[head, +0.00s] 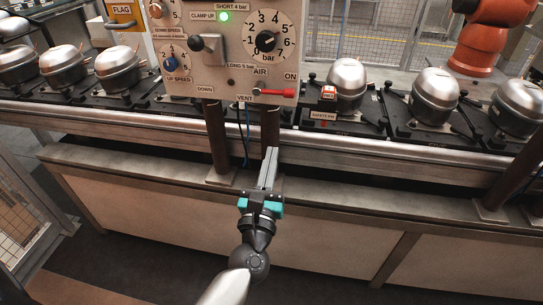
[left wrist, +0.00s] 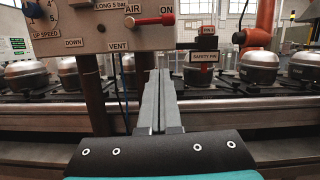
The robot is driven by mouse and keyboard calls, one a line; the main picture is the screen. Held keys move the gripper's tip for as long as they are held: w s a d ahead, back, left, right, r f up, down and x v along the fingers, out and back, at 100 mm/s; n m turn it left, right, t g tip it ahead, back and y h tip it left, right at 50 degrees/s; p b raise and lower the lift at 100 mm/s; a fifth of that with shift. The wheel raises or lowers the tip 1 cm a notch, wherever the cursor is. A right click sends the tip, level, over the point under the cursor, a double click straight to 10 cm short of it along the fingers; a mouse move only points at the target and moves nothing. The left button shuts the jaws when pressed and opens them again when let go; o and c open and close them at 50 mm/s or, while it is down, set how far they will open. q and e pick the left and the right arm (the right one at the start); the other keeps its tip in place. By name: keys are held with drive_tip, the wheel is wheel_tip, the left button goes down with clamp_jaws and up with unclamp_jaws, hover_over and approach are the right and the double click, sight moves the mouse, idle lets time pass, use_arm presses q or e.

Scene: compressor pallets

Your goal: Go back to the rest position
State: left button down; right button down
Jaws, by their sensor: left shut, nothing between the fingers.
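My left gripper (head: 269,168) reaches up from the bottom of the head view, in front of the steel ledge below the control panel (head: 230,84). Its two long grey fingers lie together, with nothing between them. They also show in the middle of the left wrist view (left wrist: 158,100), pointing towards the post under the panel. The fingers look apart from the panel and its red AIR lever (head: 273,92). My right gripper is in neither view.
Compressors (head: 347,77) stand in a row on black pallets along the conveyor. A SAFETY PIN label (head: 323,116) hangs right of the panel. Posts (head: 218,140) carry the panel. An orange robot (head: 476,55) stands behind. A mesh fence (head: 22,225) is at the left.

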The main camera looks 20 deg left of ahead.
use_arm(q)
drive_tip(key=s+d+f+m+g+h, duration=0.2)
drive_tip(key=s+f+m+g, duration=0.15)
drive_tip(key=f+m, duration=0.6)
drive_tip(key=s+d+f+m+g+h, duration=0.3)
drive_tip(key=f+m, duration=0.4)
drive_tip(key=f, duration=0.6)
drive_tip(key=s+d+f+m+g+h, duration=0.1)
drive_tip(key=s+f+m+g, duration=0.25)
drive_tip(key=f+m, duration=0.65)
drive_tip(key=s+a+f+m+g, duration=0.1)
drive_tip(key=s+f+m+g, duration=0.2)
drive_tip(key=s, duration=0.7)
drive_tip(key=s+a+f+m+g, duration=0.2)
drive_tip(key=s+f+m+g, duration=0.1)
drive_tip(key=s+f+m, duration=0.4)
drive_tip(key=s+a+f+m+g+y, duration=0.1)
drive_tip(key=s+f+m, duration=0.4)
drive_tip(key=s, duration=0.9)
wheel_tip(320, 180, down, 3)
drive_tip(key=shift+a+f+g, duration=0.15)
drive_tip(key=shift+a+g, duration=0.4)
drive_tip(key=shift+g, duration=0.55)
